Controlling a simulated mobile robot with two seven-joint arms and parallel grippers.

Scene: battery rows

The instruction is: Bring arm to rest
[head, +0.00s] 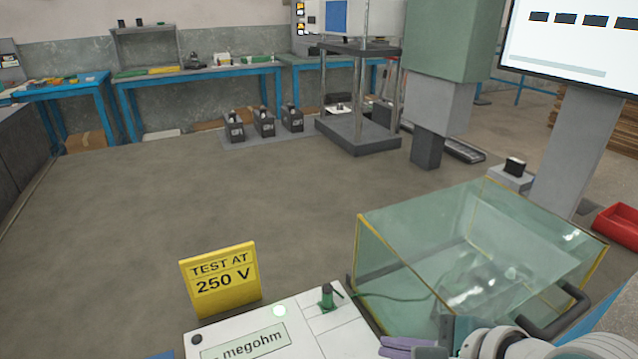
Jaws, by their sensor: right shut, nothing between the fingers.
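My right gripper (388,346) shows at the bottom edge, low and right of centre. Its purple fingers are shut with nothing between them, and they point left. They are beside the white megohm meter (307,329), close to its right side; whether they touch it I cannot tell. Part of my right arm shows at the lower right, in front of the glass tank (400,245), and the frame cuts it off. My left gripper is not in view.
A yellow "TEST AT 250 V" sign (219,280) stands behind the meter. Several dark batteries, such as the left one (234,126), stand on a grey mat (243,143) farther back. A red bin (617,226) is at right. The left-middle surface is clear.

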